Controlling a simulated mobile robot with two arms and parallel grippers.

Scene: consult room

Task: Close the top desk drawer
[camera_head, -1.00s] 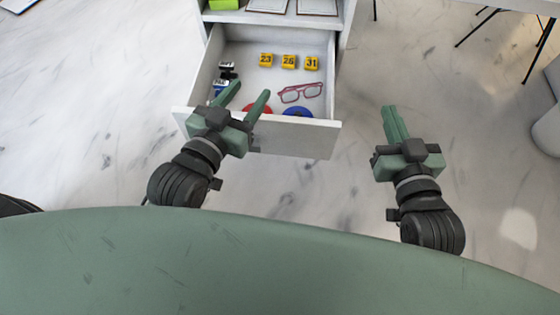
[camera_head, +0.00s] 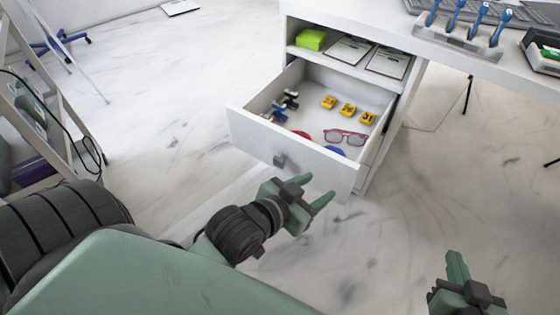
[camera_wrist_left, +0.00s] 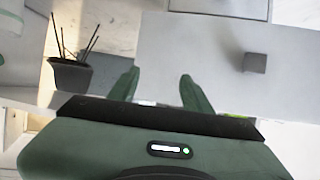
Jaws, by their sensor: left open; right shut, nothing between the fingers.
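The top desk drawer (camera_head: 300,160) is white and pulled well out of the white desk (camera_head: 415,60). It holds stamps, yellow number blocks (camera_head: 347,109), red glasses (camera_head: 346,137) and partly hidden red and blue round things. A small grey handle (camera_head: 280,161) sits on its front; it also shows in the left wrist view (camera_wrist_left: 255,62). My left gripper (camera_head: 316,192) is open and empty, just in front of the drawer front, below and right of the handle. Whether it touches the front I cannot tell. My right gripper (camera_head: 457,268) is shut and empty at the lower right, away from the drawer.
An open shelf above the drawer holds a green block (camera_head: 311,39) and clipboards (camera_head: 348,50). The desktop carries a rack with blue-handled tools (camera_head: 470,35) and a dark tray (camera_head: 543,50). A metal-framed cart (camera_head: 40,125) stands at left. Floor left of the drawer is clear.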

